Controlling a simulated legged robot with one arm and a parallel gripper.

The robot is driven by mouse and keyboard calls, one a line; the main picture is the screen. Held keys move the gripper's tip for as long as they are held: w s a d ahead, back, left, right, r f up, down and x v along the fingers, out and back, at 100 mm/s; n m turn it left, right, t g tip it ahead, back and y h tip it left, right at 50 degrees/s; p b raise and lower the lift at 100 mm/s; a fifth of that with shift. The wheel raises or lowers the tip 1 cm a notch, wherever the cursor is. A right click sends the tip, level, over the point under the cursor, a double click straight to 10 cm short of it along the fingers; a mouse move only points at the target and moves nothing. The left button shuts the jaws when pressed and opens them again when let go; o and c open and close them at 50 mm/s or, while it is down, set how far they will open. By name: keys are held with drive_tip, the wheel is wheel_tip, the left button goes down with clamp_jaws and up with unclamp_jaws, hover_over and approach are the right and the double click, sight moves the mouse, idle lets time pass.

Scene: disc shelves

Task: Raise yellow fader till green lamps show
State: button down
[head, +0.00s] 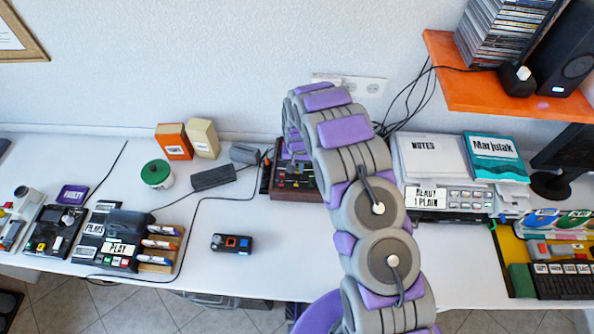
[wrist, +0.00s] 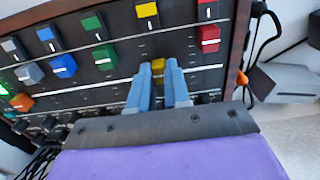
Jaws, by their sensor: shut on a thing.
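The yellow fader (wrist: 158,70) shows between the two blue-grey fingers of my gripper (wrist: 158,77) in the wrist view. My gripper is shut on its cap, and the fingers hide part of it. A yellow label (wrist: 147,10) sits above it on the dark, wood-sided fader panel (wrist: 125,28). In the head view, the panel (head: 297,194) stands on the desk, partly hidden by my arm. A green glow (wrist: 3,89) shows at the left edge of the wrist view; I cannot tell whether it is one of the lamps.
The green fader (wrist: 104,56) is left of my gripper and the red fader (wrist: 208,38) is right. Blue (wrist: 63,66) and grey (wrist: 28,74) faders are farther left. Black cables (wrist: 268,35) run beside the panel's right side.

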sight(297, 168)
drive_tip(key=shift+w, duration=0.1)
drive_tip(key=c, duration=1.1)
unclamp_jaws()
drive_tip(key=shift+a, duration=0.1)
wheel_tip(297, 168, up, 17)
drive_tip(key=shift+r+p, duration=0.1)
drive_tip(key=shift+p, duration=0.8)
drive_tip(key=shift+r, duration=0.1)
